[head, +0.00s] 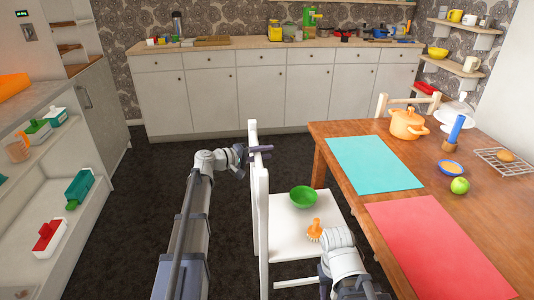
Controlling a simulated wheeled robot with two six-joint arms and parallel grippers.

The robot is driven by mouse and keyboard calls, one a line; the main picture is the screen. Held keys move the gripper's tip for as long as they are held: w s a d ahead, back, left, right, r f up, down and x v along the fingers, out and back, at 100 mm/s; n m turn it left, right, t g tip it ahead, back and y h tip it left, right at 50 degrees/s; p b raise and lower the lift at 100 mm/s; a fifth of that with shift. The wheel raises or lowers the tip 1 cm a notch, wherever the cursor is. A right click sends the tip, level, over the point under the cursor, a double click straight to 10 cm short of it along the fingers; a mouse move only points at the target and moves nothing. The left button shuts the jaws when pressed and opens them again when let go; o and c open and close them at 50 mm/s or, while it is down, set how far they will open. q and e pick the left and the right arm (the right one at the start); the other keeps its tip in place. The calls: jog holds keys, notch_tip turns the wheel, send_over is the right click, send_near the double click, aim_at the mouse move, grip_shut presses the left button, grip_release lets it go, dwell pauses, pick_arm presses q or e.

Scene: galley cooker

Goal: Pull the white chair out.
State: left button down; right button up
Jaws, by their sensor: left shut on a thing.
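The white chair (261,215) stands at the left side of the wooden table (355,212), seen from above. Its tall back is on the left and its seat reaches right toward the table edge. A green bowl (303,197) and an orange brush (315,231) are on the seat. My left gripper (260,151) is shut on the upper part of the chair back, near the far post. My right arm comes in at the bottom, over the near right of the seat; its gripper does not show.
Dark floor lies open left of the chair, up to a shelf unit (62,215). White cabinets (215,95) line the back wall. The table holds a turquoise mat (372,164), a red mat (437,245), an orange pot (407,123) and a green apple (460,185). Another chair (381,104) stands behind it.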

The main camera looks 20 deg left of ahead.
pick_arm(q)
jog(key=c, duration=0.6)
grip_release()
jog(key=p+v, duration=0.1)
jog(key=v, duration=0.6)
jog(key=shift+s+a, duration=0.25)
jog(key=shift+s, duration=0.05)
jog(key=shift+r, duration=0.1)
